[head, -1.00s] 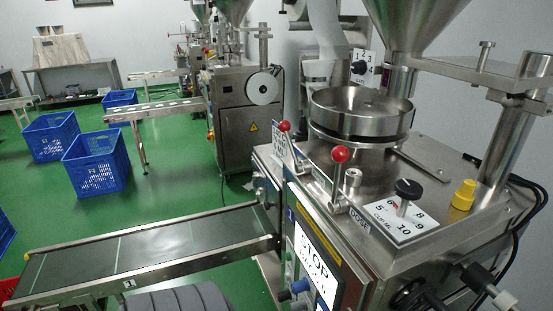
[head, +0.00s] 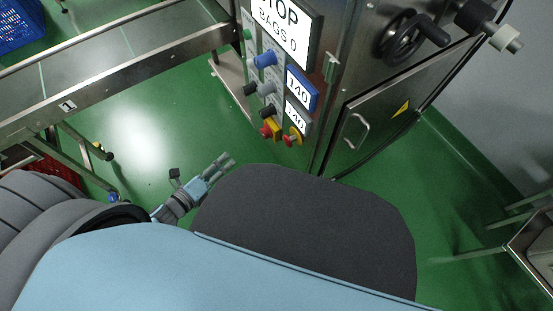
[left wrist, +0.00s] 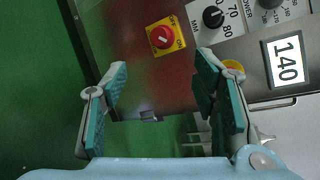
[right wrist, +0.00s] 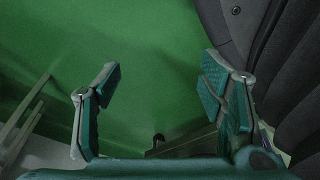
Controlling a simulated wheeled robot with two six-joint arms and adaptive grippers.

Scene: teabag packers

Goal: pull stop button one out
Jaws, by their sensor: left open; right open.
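The stop button (head: 293,136), red with a yellow collar, sits at the bottom of the machine's control panel. In the left wrist view its yellow collar (left wrist: 236,66) shows partly behind my gripper's right finger; the red head is hidden there. Beside it is a red rotary switch (head: 269,130) on a yellow plate, also in the left wrist view (left wrist: 162,36). My left gripper (head: 225,161) is open and empty, left of and below the stop button, apparently apart from it. It shows in the left wrist view (left wrist: 161,68). My right gripper (right wrist: 162,75) is open and empty over green floor.
Above the button are several knobs, two "140" displays (head: 297,116) and a "STOP BAGS 0" screen (head: 286,28). A black handwheel (head: 405,40) juts out at right. The conveyor (head: 110,85) runs to the left. A steel table (head: 535,245) stands at far right.

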